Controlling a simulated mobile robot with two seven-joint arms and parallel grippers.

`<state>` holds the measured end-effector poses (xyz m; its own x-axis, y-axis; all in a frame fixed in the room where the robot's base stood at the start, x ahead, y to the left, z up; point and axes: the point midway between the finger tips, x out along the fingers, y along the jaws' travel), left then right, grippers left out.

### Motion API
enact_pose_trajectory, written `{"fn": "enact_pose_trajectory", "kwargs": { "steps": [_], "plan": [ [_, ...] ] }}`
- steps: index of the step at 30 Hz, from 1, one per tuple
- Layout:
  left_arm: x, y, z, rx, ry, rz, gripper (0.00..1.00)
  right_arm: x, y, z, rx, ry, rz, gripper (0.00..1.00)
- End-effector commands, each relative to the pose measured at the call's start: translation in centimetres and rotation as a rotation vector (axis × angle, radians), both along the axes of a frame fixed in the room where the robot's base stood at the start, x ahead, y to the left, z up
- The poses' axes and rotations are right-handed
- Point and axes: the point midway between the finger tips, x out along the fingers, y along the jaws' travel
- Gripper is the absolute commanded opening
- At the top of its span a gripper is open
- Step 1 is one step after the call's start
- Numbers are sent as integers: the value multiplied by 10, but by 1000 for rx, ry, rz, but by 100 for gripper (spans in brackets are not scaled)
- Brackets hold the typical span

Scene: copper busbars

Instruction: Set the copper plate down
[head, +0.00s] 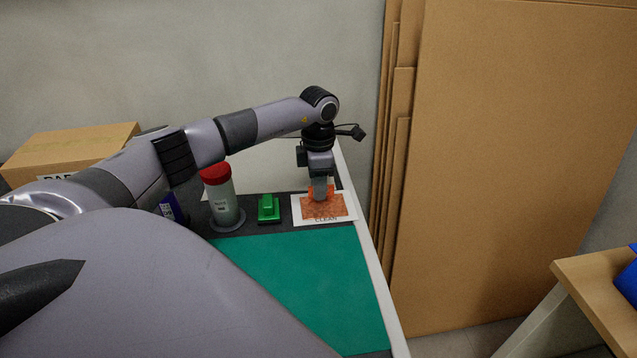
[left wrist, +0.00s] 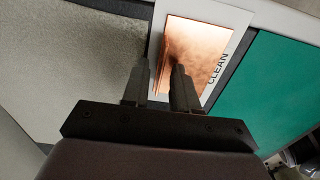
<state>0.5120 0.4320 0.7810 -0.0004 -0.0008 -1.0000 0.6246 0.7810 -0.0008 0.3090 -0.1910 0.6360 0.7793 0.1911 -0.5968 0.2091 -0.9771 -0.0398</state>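The copper plate (head: 333,208) lies on a white sheet marked CLEAN (head: 296,212) near the right edge of the bench. In the left wrist view the plate (left wrist: 208,45) sits flat within the sheet (left wrist: 240,22), its printed word beside it. My left gripper (head: 320,196) points down just over the plate. My right gripper is not in view.
A green block-shaped piece (head: 268,210) and a red-capped bottle (head: 222,198) stand left of the sheet. A blue item (head: 170,208) is partly hidden by my arm. The green mat (head: 320,280) in front is clear. Tall cardboard sheets (head: 500,160) lean at the right.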

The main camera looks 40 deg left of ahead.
Motion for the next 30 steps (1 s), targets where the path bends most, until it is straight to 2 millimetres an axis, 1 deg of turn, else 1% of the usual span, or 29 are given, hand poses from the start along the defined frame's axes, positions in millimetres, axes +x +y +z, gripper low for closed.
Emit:
{"fn": "enact_pose_trajectory", "kwargs": {
  "steps": [7,11,14,21,24,27,30],
  "plan": [
    [0,0,0,-1,1,0,28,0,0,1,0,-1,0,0],
    [0,0,7,-1,-1,0,28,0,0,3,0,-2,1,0],
    [1,0,20,0,-4,0,28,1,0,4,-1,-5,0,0],
    [1,0,73,0,-4,0,28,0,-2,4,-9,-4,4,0],
    [1,0,93,0,-4,0,28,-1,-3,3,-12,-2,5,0],
    [1,0,108,0,-2,0,28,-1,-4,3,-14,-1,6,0],
    [0,0,118,0,-1,0,28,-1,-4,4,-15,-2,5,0]
  ]
}}
